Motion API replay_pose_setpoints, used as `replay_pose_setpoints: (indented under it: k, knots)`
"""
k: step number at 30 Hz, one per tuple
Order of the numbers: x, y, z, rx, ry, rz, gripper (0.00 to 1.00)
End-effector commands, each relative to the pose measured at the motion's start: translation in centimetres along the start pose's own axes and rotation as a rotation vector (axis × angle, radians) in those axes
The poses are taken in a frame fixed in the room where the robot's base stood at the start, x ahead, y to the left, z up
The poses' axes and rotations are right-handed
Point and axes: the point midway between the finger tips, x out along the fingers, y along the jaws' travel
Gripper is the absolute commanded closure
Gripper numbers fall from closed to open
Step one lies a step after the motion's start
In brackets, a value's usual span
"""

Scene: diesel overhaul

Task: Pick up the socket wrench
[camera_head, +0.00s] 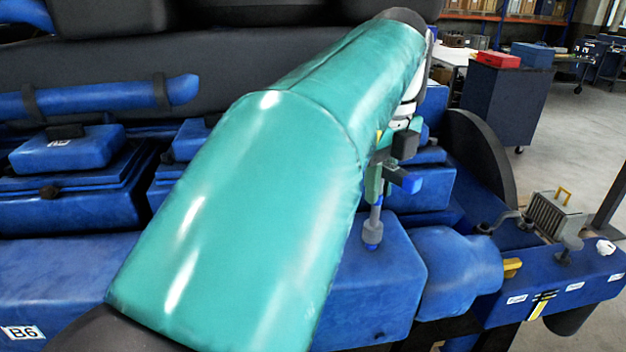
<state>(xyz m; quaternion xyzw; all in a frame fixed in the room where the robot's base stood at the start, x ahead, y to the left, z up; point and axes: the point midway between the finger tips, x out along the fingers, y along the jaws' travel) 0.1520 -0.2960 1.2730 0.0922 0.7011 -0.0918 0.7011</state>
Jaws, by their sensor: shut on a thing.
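My gripper (385,184) is in front of the blue engine, right of the middle of the picture, pointing down. Its jaws are shut on what looks like the socket wrench (373,231), a grey shaft with a wider grey end hanging below the fingers. The wrench's lower end shows against a blue engine cover (385,285); I cannot tell whether it touches it. The upper part of the wrench is hidden by the gripper and my teal-sleeved arm.
The blue engine fills the left and middle. A blue ledge (560,287) at right holds a grey ribbed box (552,215) with a yellow handle. Behind are a dark cabinet (506,105) with a red box (498,60) and free floor.

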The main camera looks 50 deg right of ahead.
Motion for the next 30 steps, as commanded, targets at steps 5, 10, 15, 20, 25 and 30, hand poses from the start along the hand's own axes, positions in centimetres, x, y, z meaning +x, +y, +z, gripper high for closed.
replay_pose_setpoints:
  k: [5,10,15,20,25,30]
  knots:
    - [-3.5,1.9,0.6,-0.005,-0.002,-0.006,1.0]
    - [-7.7,5.2,1.5,-0.006,-0.003,-0.006,1.0]
    - [-9.6,10.1,2.8,-0.006,-0.001,-0.004,1.0]
    - [-10.6,12.4,3.4,-0.004,-0.001,0.0,1.0]
    - [-11.0,13.3,3.7,-0.002,-0.001,-0.001,1.0]
    - [-11.2,13.5,3.7,0.001,-0.001,0.0,1.0]
